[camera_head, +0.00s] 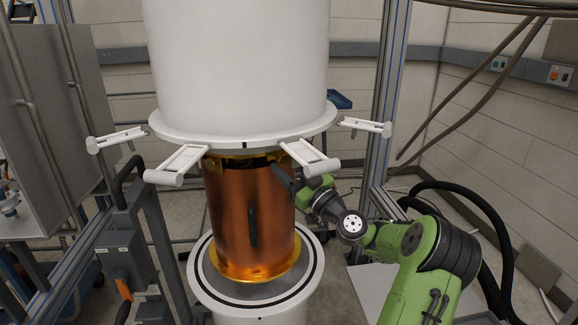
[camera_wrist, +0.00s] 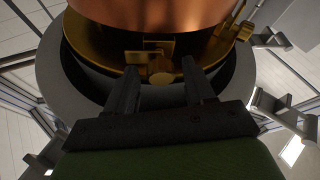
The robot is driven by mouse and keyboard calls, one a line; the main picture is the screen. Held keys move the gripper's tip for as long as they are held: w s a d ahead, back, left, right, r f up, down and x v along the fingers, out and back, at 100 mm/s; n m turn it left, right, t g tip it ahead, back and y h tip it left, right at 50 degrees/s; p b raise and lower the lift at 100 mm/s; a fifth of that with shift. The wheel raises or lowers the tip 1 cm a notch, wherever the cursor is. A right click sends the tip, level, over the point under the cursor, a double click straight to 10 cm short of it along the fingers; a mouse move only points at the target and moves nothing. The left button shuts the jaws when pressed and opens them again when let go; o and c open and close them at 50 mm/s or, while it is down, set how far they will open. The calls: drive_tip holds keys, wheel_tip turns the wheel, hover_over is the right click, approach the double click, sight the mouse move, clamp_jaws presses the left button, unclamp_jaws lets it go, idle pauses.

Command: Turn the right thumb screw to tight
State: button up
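The copper can (camera_head: 240,215) hangs below the white vessel, with a gold flange (camera_head: 228,157) at its top. My gripper (camera_head: 278,172) reaches in from the right to the can's upper right side, just under the white rim. In the wrist view my gripper (camera_wrist: 159,65) is open, its two dark fingers apart. A small round gold piece (camera_wrist: 160,79), which looks like the thumb screw, shows between the fingers beside a gold bracket (camera_wrist: 150,52). I see gaps between it and both fingers. I cannot tell how tight it is. The screw is not distinguishable in the head view.
The white vessel (camera_head: 238,65) stands directly above, with white bracket arms (camera_head: 311,157) sticking out from its rim close to my gripper. A ringed white base (camera_head: 205,285) is below the can. Metal frame posts (camera_head: 388,90) and black hoses (camera_head: 490,230) stand at the right.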

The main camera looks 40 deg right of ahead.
drive_tip(key=c, duration=0.9)
drive_tip(key=shift+m, duration=0.3)
drive_tip(key=m+h, duration=0.1)
drive_tip(key=m+h+b, duration=0.1)
drive_tip(key=m, duration=0.1)
drive_tip(key=m+h, duration=0.1)
drive_tip(key=shift+a+m+b, duration=0.25)
drive_tip(key=shift+m+b, duration=0.15)
drive_tip(key=shift+a+r+m+g+h, duration=0.1)
drive_tip(key=shift+m+g+h, duration=0.1)
drive_tip(key=shift+m+h, duration=0.85)
drive_tip(key=shift+a+m+g+h, duration=0.1)
drive_tip(key=shift+m+g+h, duration=0.2)
drive_tip(key=shift+m, duration=1.35)
drive_tip(key=shift+h, duration=0.25)
drive_tip(key=o, duration=1.1)
